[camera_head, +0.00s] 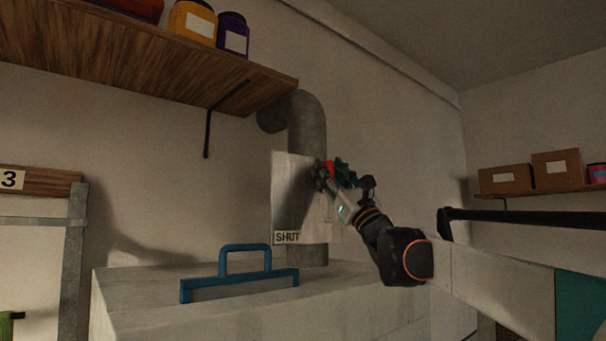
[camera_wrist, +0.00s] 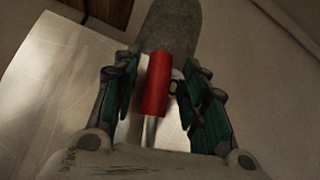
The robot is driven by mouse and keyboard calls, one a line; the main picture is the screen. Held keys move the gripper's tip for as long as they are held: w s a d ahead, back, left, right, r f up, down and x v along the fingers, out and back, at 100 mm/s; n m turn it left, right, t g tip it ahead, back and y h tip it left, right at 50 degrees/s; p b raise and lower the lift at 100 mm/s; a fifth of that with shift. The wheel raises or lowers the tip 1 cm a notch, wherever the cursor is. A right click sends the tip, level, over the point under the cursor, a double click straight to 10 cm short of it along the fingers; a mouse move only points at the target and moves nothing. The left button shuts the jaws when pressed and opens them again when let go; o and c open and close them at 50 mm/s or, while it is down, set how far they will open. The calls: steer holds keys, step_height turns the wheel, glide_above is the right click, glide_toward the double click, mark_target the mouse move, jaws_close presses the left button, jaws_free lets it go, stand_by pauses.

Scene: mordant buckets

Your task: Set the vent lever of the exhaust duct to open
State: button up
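The exhaust duct (camera_head: 307,130) is a grey pipe that bends at the top and runs down behind a pale metal plate (camera_head: 290,185). A "SHUT" label (camera_head: 287,238) sits at the plate's lower left. The vent lever's red grip (camera_head: 328,167) shows at the plate's right edge, partly covered by my gripper (camera_head: 342,172). In the wrist view the red grip (camera_wrist: 158,85) stands between my gripper's two green-padded fingers (camera_wrist: 156,82), which are apart with gaps beside the grip. No "OPEN" label is visible; my gripper and arm hide part of the plate's right side.
A pale block (camera_head: 250,315) stands below the duct, with a blue-handled tool (camera_head: 240,280) on top. A wooden shelf (camera_head: 150,55) with jars overhangs the upper left. Boxes (camera_head: 556,169) stand on a right shelf. The wall between duct and right corner is bare.

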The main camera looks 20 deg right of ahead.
steer(key=shift+a+r, duration=0.1)
step_height(320, 180, up, 10)
steer(key=shift+f, duration=0.1)
stand_by(0.4)
stand_by(0.4)
